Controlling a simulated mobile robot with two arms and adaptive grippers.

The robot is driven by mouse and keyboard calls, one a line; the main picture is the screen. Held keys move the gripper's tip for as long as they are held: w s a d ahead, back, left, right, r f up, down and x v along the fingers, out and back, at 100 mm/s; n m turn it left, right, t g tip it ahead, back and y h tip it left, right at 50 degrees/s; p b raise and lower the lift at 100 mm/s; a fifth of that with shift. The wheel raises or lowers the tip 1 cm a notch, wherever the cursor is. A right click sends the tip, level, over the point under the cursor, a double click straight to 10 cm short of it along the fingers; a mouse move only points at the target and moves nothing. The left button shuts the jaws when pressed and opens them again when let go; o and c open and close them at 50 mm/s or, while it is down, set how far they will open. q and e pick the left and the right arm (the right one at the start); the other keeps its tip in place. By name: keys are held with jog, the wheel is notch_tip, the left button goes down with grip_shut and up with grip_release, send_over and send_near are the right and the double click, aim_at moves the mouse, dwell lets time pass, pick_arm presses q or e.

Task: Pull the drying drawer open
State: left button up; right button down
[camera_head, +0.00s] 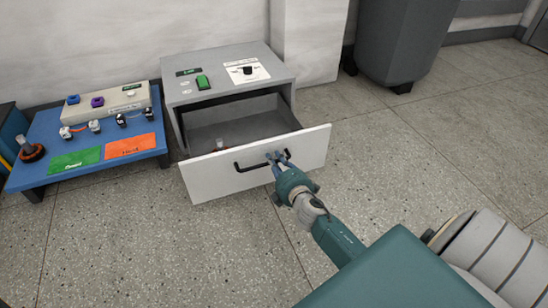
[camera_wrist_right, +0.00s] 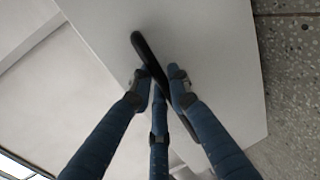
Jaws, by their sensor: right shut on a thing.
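The drying drawer (camera_head: 215,175) has a white front panel and stands pulled out of its grey cabinet (camera_head: 232,65), so its grey inside shows. A small object (camera_head: 220,144) lies inside it, too small to tell. My right gripper (camera_head: 278,161) is shut on the black bar handle (camera_head: 247,167) at the right part of the drawer front. In the right wrist view, the blue fingers of my right gripper (camera_wrist_right: 162,82) close around the handle (camera_wrist_right: 146,52) against the white front (camera_wrist_right: 215,60). My left gripper is not in view.
A blue table (camera_head: 30,172) on the left holds a beige box (camera_head: 105,103), a green card (camera_head: 75,160), an orange card (camera_head: 131,146) and small parts. A dark grey bin (camera_head: 402,40) stands at the back right. The floor before the drawer is clear.

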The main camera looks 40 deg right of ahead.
jog(key=shift+a+f, duration=0.1)
jog(key=c, duration=1.7)
grip_release()
jog(key=shift+s, duration=0.1)
jog(key=v, duration=1.2)
